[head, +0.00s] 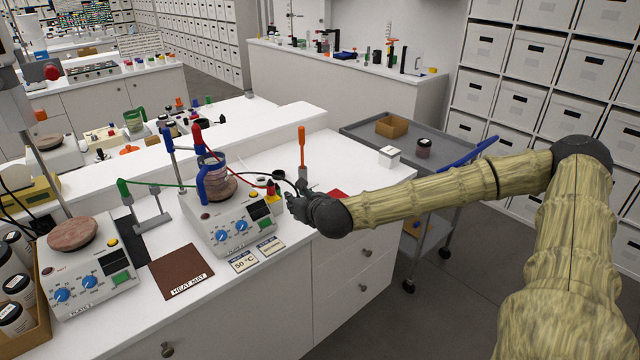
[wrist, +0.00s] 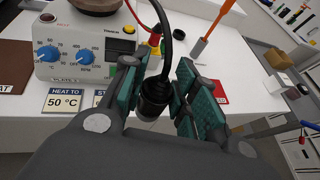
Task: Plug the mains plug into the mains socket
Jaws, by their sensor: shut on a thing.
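My gripper (head: 297,203) is at the right end of the near bench, just right of the right hot plate (head: 228,228). In the wrist view its green-padded fingers (wrist: 160,92) are shut around the black mains plug (wrist: 154,103). The plug's black cable (wrist: 163,40) rises from it and loops up and to the left. In the head view the gripper hides the plug, and the cable (head: 283,175) shows above it. The plug's pins are not visible. I cannot pick out the mains socket for certain in either view.
A red, yellow and green piece (head: 271,196) stands beside the right hot plate. A red mat (head: 337,194) lies to the right. A grey trolley (head: 430,165) stands beyond.

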